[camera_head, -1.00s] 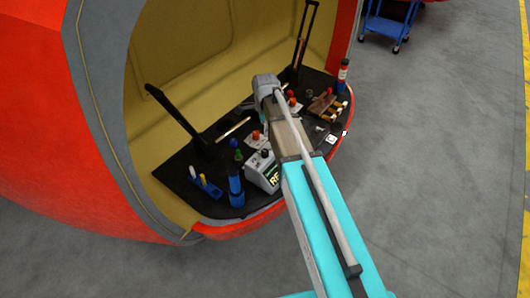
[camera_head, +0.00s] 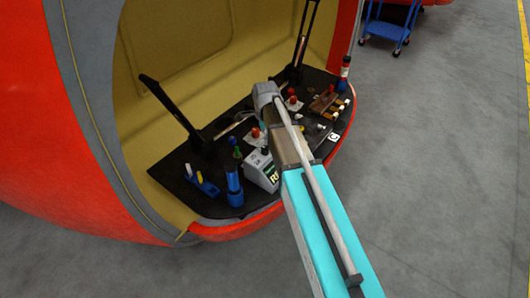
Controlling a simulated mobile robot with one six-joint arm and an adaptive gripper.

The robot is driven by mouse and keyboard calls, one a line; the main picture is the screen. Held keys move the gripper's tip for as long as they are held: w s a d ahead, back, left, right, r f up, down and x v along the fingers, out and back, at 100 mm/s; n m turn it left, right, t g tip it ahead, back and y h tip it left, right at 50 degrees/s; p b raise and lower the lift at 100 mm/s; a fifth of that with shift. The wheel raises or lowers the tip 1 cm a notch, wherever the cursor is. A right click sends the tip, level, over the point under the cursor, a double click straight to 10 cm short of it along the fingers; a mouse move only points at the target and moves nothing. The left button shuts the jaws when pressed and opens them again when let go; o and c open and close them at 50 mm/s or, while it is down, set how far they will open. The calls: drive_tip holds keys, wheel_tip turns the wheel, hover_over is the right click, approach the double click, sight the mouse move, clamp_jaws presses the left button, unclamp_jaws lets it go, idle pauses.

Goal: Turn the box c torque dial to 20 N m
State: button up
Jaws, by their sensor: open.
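A pale grey box (camera_head: 254,169) with a dark knob on top and green and dark lettering on its front stands on the black shelf, left of my arm. I cannot read a letter that marks it as box c, and the dial's setting is too small to read. A white square with a dark mark (camera_head: 333,137) lies on the shelf right of my arm. My arm reaches over the shelf from the lower right, its joint above the middle. My gripper is not visible; the arm seems to hide it and part of the shelf.
The black shelf (camera_head: 170,187) sits in the opening of a red nosecone (camera_head: 40,150). It holds a blue cylinder (camera_head: 234,188), a blue holder (camera_head: 203,187), red knobs (camera_head: 292,92) and a red-and-blue bottle (camera_head: 343,75). Two black struts rise behind. Grey floor (camera_head: 440,170) is clear at right.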

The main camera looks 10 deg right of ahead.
sight(265, 148)
drive_tip(key=shift+f+b, duration=3.25)
drive_tip(key=shift+f, duration=0.25)
clamp_jaws()
